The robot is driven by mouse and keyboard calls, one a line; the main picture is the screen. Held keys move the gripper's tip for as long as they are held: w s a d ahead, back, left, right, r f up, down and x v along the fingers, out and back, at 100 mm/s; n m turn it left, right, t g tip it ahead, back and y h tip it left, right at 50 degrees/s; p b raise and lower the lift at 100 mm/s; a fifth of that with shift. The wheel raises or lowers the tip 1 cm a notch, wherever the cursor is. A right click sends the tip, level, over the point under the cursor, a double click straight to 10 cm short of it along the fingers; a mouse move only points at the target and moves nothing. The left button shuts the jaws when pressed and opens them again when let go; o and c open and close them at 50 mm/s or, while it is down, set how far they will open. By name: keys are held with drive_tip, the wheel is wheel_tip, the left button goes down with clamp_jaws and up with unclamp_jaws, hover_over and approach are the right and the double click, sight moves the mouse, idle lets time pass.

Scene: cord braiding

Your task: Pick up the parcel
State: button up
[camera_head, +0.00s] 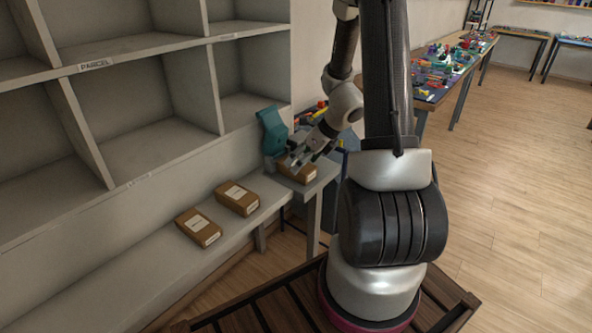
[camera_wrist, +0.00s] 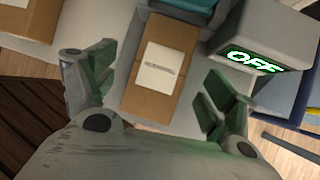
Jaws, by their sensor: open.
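Three brown parcels with white labels lie on the grey bench. The parcel at the bench's right end (camera_head: 297,171) is under my gripper (camera_head: 300,160). In the wrist view this parcel (camera_wrist: 165,65) lies between the two open fingers of my gripper (camera_wrist: 165,90), with its label facing up. The fingers are apart from its sides, and nothing is held. A second parcel (camera_head: 237,198) lies left of it, and a third parcel (camera_head: 198,227) lies further left and nearer. A parcel's edge (camera_wrist: 30,20) also shows at the upper left of the wrist view.
A teal device (camera_head: 272,130) stands behind the right-end parcel. A grey box with a lit green "OFF" display (camera_wrist: 253,62) is close to the right finger. Shelf compartments (camera_head: 150,140) rise behind the bench (camera_head: 90,285). The bench's near left is clear.

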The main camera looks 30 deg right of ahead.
drive_tip(key=shift+x, duration=1.15)
drive_tip(key=shift+r, duration=0.1)
drive_tip(key=c, duration=1.4)
drive_tip(key=shift+o, duration=0.2)
drive_tip(key=shift+r, duration=0.45)
drive_tip(key=v, duration=0.2)
drive_tip(key=shift+r, duration=0.5)
drive_tip(key=s+d, duration=0.3)
drive_tip(key=s, duration=0.1)
drive_tip(key=s+d, duration=0.4)
drive_tip(key=s, duration=0.1)
drive_tip(key=s+d, duration=0.3)
drive_tip(key=s, duration=0.1)
drive_tip(key=shift+s+d, duration=0.2)
drive_tip(key=shift+s, duration=0.2)
